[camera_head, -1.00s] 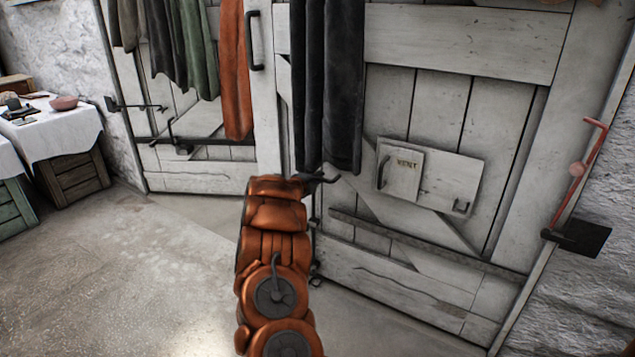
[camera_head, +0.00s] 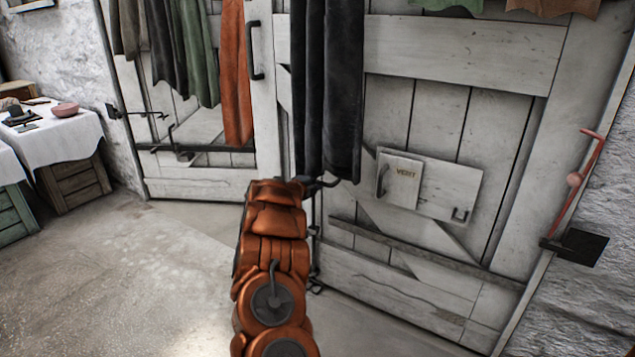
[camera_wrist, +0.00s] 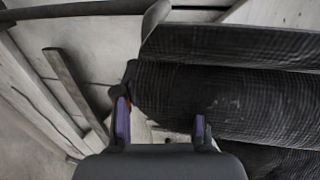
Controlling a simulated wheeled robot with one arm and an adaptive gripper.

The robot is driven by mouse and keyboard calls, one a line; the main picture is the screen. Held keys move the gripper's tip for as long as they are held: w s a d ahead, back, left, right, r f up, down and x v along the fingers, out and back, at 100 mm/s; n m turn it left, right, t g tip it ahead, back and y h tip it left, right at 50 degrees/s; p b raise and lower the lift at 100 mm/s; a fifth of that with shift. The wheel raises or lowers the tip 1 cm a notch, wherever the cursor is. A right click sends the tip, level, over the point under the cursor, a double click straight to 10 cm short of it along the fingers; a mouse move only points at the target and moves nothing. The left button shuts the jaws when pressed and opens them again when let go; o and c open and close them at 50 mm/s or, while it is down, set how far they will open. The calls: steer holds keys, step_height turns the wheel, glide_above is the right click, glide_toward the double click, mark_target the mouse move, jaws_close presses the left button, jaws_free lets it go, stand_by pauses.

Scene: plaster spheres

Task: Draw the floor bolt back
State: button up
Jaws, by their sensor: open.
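My gripper (camera_head: 328,182) is at the end of my orange arm, in front of the lower ends of the dark hanging cloth (camera_head: 327,90) by the right door. In the wrist view its two purple-padded fingers (camera_wrist: 161,122) are apart, with nothing clearly between them. The dark checked cloth (camera_wrist: 220,95) lies just ahead of them; I cannot tell whether they touch it. A dark metal fitting (camera_head: 316,287), which looks like the floor bolt, is low on the left edge of the right door (camera_head: 430,120). It is small and partly hidden by my arm. My gripper is above it, apart from it.
A white panel (camera_head: 448,193) with a handle is on the right door. A red rod (camera_head: 590,165) with a black plate (camera_head: 581,246) is at the right wall. The left door (camera_head: 198,188) has more hanging clothes. Cloth-covered crates (camera_head: 68,137) stand left. The floor (camera_head: 130,280) is clear.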

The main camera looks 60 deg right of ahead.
step_height(320, 180, down, 6)
steer(key=b, duration=0.4)
steer(key=a+r+p, duration=0.2)
steer(key=a, duration=0.6)
steer(key=w+a+r+n+t+y+p, duration=0.5)
steer(key=w+a+r+n+t+p, duration=0.2)
steer(key=w+a+r, duration=0.6)
steer(key=shift+w+a+r+n+t, duration=0.15)
steer(key=shift+w+a+n+t, duration=0.6)
steer(key=shift+a, duration=1.05)
steer(key=shift+w, duration=0.15)
